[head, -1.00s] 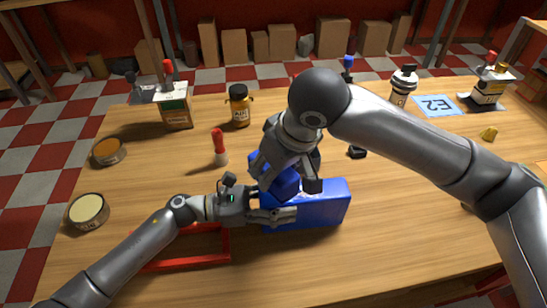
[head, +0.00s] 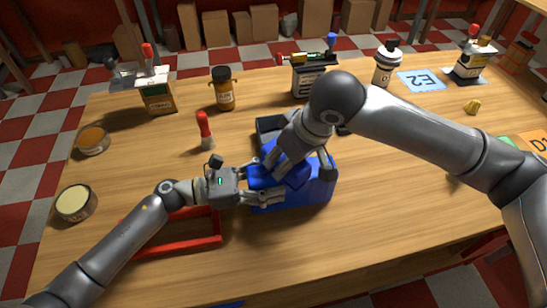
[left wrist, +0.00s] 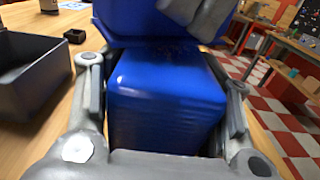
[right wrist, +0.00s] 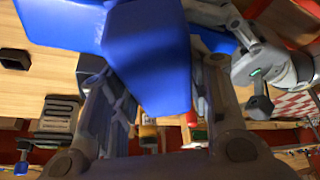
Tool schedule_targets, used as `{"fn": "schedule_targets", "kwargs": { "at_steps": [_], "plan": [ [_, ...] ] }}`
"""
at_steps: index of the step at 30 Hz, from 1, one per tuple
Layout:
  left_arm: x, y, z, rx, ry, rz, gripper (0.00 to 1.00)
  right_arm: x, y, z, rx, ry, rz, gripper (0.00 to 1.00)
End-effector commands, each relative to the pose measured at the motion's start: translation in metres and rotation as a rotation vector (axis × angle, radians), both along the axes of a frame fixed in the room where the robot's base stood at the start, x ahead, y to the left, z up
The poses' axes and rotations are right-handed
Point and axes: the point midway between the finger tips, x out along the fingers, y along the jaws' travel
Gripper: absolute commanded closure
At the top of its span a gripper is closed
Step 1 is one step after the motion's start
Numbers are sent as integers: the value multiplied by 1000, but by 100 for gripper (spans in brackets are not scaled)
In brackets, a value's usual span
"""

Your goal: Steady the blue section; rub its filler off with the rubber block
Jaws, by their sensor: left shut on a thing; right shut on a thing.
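The blue section (head: 318,184) stands on the wooden table near the middle of the head view. My left gripper (head: 268,189) is shut on its left end. In the left wrist view a blue block-like end (left wrist: 165,95) sits between the fingers, with small dark specks near its far edge. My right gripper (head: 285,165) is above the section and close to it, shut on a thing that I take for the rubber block. In the right wrist view blue surfaces (right wrist: 150,60) cover the space between its fingers. I cannot tell the block apart, or whether it touches.
A dark grey tray (head: 268,128) stands just behind the section. A red frame (head: 205,238) lies under my left arm. A red-topped bottle (head: 204,130), an amber jar (head: 224,90) and two round tins stand to the left. The table's front right is mostly clear.

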Motion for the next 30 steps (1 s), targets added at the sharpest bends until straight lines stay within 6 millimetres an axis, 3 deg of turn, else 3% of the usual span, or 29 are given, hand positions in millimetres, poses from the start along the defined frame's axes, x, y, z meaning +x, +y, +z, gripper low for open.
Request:
{"fn": "schedule_targets", "kwargs": {
  "at_steps": [17, 30],
  "plan": [
    [0, 0, 0, 0, -1, 1, 72, 15, -53, -1, -5, 2, -5, 78],
    [0, 0, 0, -1, -1, 0, 72, 3, -12, -1, -2, 3, 4, 78]
  ]
}}
